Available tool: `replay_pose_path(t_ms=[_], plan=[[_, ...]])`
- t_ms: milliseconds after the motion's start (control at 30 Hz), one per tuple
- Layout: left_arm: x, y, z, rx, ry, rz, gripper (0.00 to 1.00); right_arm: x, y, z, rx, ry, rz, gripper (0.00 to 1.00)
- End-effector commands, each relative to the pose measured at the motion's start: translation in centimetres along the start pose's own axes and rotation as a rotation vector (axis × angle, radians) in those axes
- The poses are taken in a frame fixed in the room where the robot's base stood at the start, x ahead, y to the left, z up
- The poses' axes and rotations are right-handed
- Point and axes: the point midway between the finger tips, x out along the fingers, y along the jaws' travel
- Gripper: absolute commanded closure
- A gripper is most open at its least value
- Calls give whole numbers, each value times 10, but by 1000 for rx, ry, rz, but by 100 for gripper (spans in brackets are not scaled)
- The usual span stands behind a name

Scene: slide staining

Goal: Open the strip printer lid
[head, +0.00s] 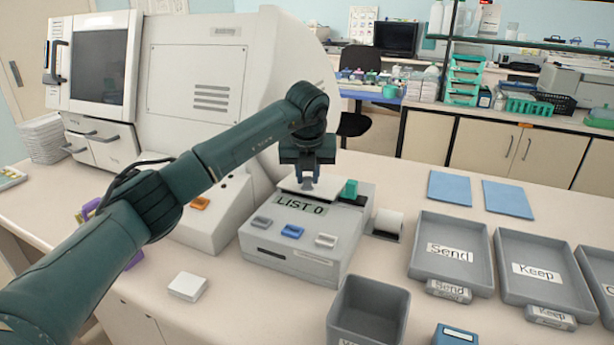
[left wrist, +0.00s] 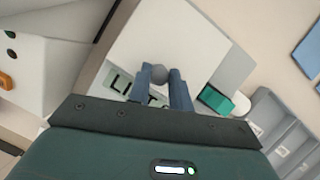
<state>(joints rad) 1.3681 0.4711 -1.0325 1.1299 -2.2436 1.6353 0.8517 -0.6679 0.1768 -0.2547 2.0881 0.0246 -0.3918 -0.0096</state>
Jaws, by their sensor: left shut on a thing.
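The strip printer (head: 290,262) is a light grey box on the counter with a display reading "LIST 0" and several buttons on its front. Its lid (head: 325,194) is a white plate at the top, behind the display; it fills much of the left wrist view (left wrist: 150,38). I cannot tell whether the lid is raised at all. My left gripper (head: 307,180) is above the printer, its fingers shut on a round grey lid knob (left wrist: 159,74). My right gripper is in neither view.
A green block (head: 349,189) sits at the printer's right, near a paper roll (head: 388,222). A grey bin (head: 368,312) stands in front, and the Send tray (head: 450,275) and Keep tray (head: 545,292) are at right. A white box (head: 188,287) lies front left.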

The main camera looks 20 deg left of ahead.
Motion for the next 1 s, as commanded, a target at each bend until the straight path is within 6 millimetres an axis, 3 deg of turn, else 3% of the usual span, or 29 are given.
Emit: replay_pose_path(t_ms=[467,1000], plan=[[-27,-9,36,-4,-18,-5,100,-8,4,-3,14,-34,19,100],[-29,-17,53,1,-13,-7,100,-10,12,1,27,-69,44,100]])
